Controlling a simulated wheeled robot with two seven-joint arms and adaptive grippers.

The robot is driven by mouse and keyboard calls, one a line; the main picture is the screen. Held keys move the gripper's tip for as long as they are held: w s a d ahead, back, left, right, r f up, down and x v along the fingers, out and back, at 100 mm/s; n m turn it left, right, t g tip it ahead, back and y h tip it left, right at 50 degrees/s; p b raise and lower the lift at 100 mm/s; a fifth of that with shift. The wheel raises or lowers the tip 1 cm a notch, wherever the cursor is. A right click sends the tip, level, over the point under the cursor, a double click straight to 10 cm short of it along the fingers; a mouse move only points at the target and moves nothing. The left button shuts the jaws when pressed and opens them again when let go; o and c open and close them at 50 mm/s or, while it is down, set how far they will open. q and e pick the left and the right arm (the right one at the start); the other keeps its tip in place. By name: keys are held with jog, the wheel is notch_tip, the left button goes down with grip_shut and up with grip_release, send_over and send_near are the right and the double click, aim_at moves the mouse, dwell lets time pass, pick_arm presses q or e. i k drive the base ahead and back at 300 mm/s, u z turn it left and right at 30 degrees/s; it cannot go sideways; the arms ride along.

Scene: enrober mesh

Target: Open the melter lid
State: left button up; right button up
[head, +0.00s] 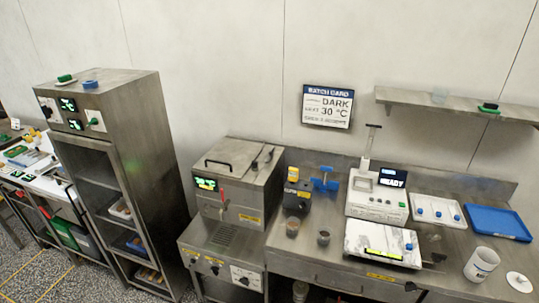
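The melter (222,203) is a steel box on a steel stand, left of the long bench. Its flat lid (238,157) lies shut on top, with a dark bar handle (218,164) near the left side. Small dark items lie on the right part of the lid. Neither of my grippers can be made out in the head view.
A tall steel cabinet (120,95) with open shelves stands left of the melter. The bench to the right holds a yellow-labelled dark unit (297,197), a white machine (377,203), a blue tray (497,222) and a white tub (481,264). A wall shelf (460,106) hangs upper right.

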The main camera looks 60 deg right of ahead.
aim_at(231, 157)
jog(key=z, duration=1.55)
